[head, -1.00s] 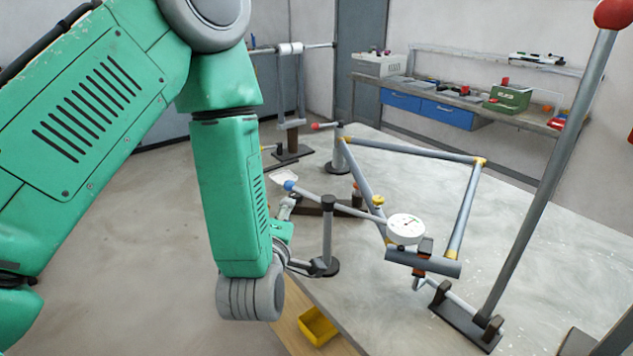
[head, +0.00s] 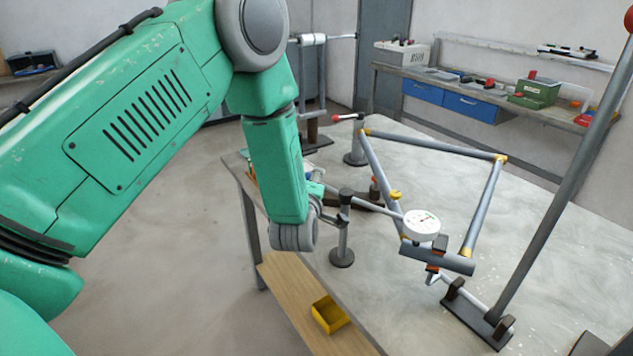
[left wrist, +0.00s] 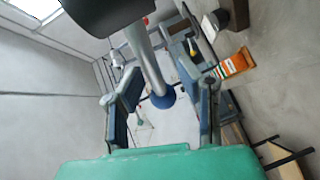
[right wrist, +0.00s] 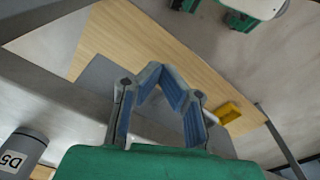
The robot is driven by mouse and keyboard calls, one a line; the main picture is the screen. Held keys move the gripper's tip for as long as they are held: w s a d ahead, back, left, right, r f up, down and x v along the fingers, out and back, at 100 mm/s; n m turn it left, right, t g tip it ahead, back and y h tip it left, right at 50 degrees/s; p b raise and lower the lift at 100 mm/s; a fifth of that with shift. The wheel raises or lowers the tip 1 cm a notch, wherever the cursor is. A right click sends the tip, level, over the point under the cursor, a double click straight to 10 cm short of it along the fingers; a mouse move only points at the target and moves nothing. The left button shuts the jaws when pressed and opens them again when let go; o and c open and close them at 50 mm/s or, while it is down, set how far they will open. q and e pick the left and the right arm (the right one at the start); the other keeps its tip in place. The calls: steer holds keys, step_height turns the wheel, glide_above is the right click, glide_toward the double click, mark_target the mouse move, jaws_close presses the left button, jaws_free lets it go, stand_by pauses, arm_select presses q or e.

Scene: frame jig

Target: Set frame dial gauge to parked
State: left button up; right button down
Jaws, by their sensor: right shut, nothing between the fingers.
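The dial gauge (head: 421,224) has a white round face and sits by the near lower corner of a grey tube frame (head: 485,205) with yellow joints. A thin grey rod (head: 365,205) runs left from it past a short post (head: 343,240). In the left wrist view a rod ends in a blue ball (left wrist: 163,97). My left gripper (left wrist: 163,84) is open, with the ball showing between its fingers; I cannot tell how deep. In the head view my forearm hides most of that gripper. My right gripper (right wrist: 157,72) is shut and empty, seen only in the right wrist view.
A red-tipped lever (head: 340,118) stands on a post behind. A tall pole (head: 560,180) rises from a base at right. A yellow bin (head: 329,314) sits on a wooden shelf (head: 300,290) below the table edge. The grey table's (head: 560,210) right part is mostly clear.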

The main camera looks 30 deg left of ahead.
arm_select(q)
steer(key=shift+d, duration=0.2)
jaws_close()
steer(key=shift+w, duration=0.1)
steer(key=w+d+m+h+b, duration=0.2)
steer(key=w+m+h, duration=0.4)
steer(key=m+h, duration=0.4)
steer(key=shift+d+r+h+b, duration=0.2)
steer(key=shift+h+b, duration=0.7)
steer(key=shift+h, duration=0.9)
steer(key=shift+d, duration=0.1)
